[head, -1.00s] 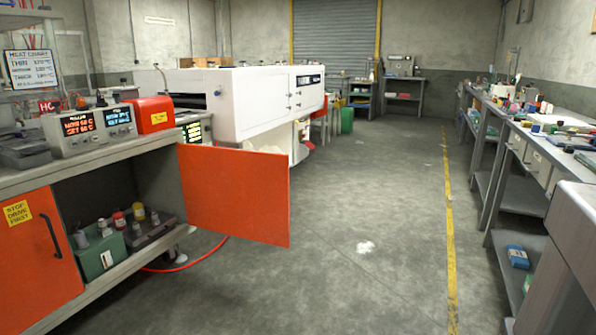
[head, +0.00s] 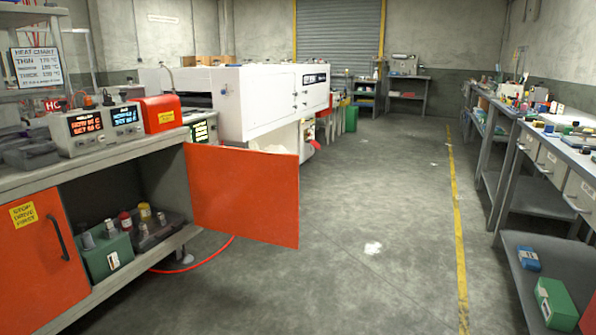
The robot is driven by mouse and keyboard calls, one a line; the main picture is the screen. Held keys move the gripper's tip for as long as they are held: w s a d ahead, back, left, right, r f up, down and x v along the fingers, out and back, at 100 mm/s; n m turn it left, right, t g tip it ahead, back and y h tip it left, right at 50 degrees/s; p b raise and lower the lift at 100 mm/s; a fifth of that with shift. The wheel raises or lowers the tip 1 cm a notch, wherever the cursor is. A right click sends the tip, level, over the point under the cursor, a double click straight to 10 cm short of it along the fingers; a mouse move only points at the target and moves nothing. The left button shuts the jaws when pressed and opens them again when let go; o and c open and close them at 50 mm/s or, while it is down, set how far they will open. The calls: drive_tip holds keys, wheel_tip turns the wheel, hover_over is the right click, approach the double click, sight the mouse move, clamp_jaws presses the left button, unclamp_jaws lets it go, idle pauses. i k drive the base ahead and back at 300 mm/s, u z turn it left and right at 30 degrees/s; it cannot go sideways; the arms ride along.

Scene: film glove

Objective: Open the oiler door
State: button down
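An orange cabinet door (head: 245,195) stands swung wide open at the right end of the grey counter, its face towards me. The open compartment beside it holds a green box (head: 110,257) and several small bottles (head: 126,222) on a dark tray. To the left, a second orange door (head: 38,258) with a black bar handle (head: 57,238) and a yellow "stop drive first" label (head: 22,214) is shut. I cannot tell from lettering which door is the oiler door. My gripper is not in view.
The grey counter (head: 32,181) carries twin display units and a red box (head: 160,113). A white machine (head: 262,102) stands behind. A red hose (head: 205,258) lies on the floor below the open door. Open floor (head: 370,200) runs to the right-hand workbenches (head: 548,160).

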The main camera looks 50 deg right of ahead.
sight(248, 194)
drive_tip(key=u, duration=0.05)
drive_tip(key=i, duration=1)
drive_tip(key=z, duration=0.1)
